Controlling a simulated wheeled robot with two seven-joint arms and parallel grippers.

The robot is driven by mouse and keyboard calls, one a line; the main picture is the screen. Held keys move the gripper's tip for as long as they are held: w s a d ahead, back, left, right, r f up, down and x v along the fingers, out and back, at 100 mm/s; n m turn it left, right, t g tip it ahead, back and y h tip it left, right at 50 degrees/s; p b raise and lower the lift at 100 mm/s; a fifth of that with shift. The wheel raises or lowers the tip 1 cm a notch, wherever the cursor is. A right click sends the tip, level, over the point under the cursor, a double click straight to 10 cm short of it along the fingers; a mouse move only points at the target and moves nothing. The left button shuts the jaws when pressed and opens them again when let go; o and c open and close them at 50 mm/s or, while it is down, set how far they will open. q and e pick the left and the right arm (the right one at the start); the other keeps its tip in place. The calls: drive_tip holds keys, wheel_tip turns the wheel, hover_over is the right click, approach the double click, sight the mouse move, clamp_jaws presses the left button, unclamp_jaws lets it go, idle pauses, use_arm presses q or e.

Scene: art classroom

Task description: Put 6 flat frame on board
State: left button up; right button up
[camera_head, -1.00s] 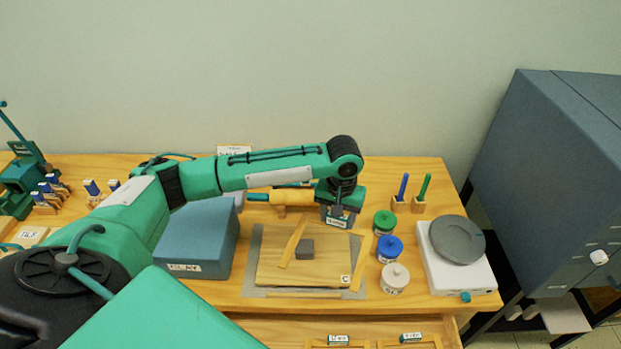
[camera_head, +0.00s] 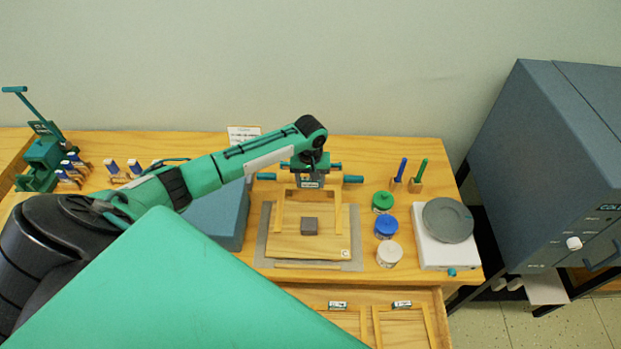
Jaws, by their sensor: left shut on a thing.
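The flat frame (camera_head: 338,217) is a pale wooden U with two parallel side rails. My left gripper (camera_head: 311,178) is shut on its back crossbar, which is partly hidden. The frame lies square over the wooden board (camera_head: 320,248), open end towards the front. Its rails lie on either side of a small grey block (camera_head: 310,226) on the board. I cannot tell whether the frame touches the board. My right gripper is out of view.
A rolling pin with teal handles (camera_head: 353,179) lies behind the board. Green (camera_head: 382,202), blue (camera_head: 386,227) and white (camera_head: 389,254) jars stand right of it, then a scale (camera_head: 448,222). A blue-grey box (camera_head: 224,222) is at left. An open front drawer holds other frames (camera_head: 365,328).

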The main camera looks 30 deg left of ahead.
use_arm(q)
drive_tip(key=shift+f+b, duration=2.35)
drive_tip(key=shift+b, duration=0.05)
drive_tip(key=shift+f, duration=1.65)
drive_tip(key=o, duration=1.1)
drive_tip(key=shift+r, duration=0.1)
wheel_tip(320, 180, up, 8)
drive_tip(key=p, duration=0.9)
